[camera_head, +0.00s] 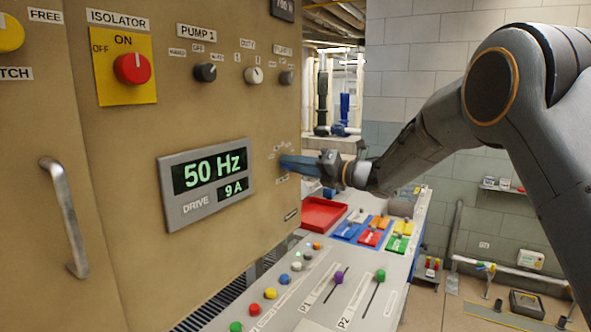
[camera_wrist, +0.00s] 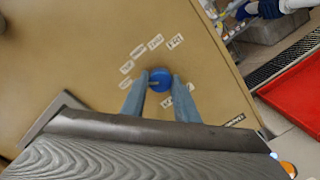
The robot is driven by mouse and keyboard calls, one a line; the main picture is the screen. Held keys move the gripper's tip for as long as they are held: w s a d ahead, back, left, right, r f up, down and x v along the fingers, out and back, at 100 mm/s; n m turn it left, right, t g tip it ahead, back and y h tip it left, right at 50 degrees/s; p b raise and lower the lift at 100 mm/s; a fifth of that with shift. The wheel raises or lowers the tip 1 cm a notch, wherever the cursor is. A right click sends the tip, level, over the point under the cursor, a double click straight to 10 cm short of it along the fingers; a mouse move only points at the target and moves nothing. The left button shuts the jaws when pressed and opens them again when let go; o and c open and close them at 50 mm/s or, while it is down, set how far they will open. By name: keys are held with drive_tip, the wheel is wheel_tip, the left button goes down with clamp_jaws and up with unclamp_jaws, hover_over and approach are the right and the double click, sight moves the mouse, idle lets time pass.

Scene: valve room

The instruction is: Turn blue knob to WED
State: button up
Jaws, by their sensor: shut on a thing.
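The blue knob (camera_wrist: 160,79) sits on the tan cabinet panel with small white labels in a ring around it. The label text is too small and blurred to read, so I cannot tell which day the knob points to. My gripper (camera_wrist: 159,84) is shut on the knob, one blue-grey finger on each side. In the head view my gripper (camera_head: 284,163) reaches in from the right to the cabinet's right edge, and it hides the knob there.
A drive display (camera_head: 206,184) reading 50 Hz juts from the cabinet left of my gripper. A red tray (camera_head: 323,213) and a console (camera_head: 340,285) with sliders and coloured buttons lie below.

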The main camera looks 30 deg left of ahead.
drive_tip(key=shift+m+b, duration=1.2)
drive_tip(key=shift+m, duration=3.6)
drive_tip(key=o, duration=1.1)
drive_tip(key=shift+c, duration=0.2)
drive_tip(key=shift+d, duration=0.1)
drive_tip(key=d+b, duration=0.2)
drive_tip(key=d, duration=0.5)
drive_tip(key=shift+s+d+r, duration=0.15)
drive_tip(key=shift+s+d, duration=0.15)
drive_tip(key=shift+s, duration=0.05)
